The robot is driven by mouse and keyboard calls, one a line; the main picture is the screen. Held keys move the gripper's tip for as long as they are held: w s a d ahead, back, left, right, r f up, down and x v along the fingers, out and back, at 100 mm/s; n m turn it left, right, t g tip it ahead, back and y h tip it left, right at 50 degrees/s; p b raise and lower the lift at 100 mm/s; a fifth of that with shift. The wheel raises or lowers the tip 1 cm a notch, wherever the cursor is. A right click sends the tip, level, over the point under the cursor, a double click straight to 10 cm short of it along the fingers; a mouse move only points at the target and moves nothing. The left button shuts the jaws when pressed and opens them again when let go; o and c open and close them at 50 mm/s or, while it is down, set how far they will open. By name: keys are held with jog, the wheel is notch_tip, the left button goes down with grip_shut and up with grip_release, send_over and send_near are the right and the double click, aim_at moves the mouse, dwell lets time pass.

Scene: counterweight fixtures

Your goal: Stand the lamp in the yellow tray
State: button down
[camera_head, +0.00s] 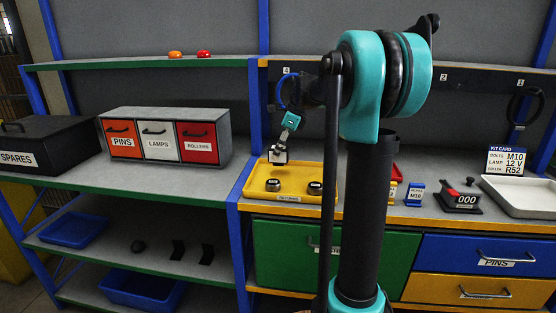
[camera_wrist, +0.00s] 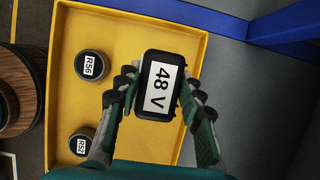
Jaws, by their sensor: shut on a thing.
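My gripper (camera_wrist: 160,98) is shut on a black lamp (camera_wrist: 158,112) whose white label reads "48 V". The fingers hold it from both sides. In the wrist view the lamp overlaps the right part of the yellow tray (camera_wrist: 110,25). In the head view my gripper (camera_head: 280,146) is over the back left of the yellow tray (camera_head: 296,172), on the bench. I cannot tell whether the lamp touches the tray floor. Two dark round rollers stand in the tray, labelled R56 (camera_wrist: 91,64) and R52 (camera_wrist: 82,142).
A kit card (camera_head: 506,160) at the right reads bolts M10, lamp 12 V, roller R52. A drawer unit (camera_head: 160,141) labelled pins, lamps and rollers stands on the left shelf. A blue post (camera_head: 243,215) rises beside the tray. A white tray (camera_head: 520,196) is at far right.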

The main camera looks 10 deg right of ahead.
jog(key=shift+f, duration=1.85)
jog(key=c, duration=1)
grip_release()
jog(key=shift+f, duration=0.1)
jog(key=v, duration=1.2)
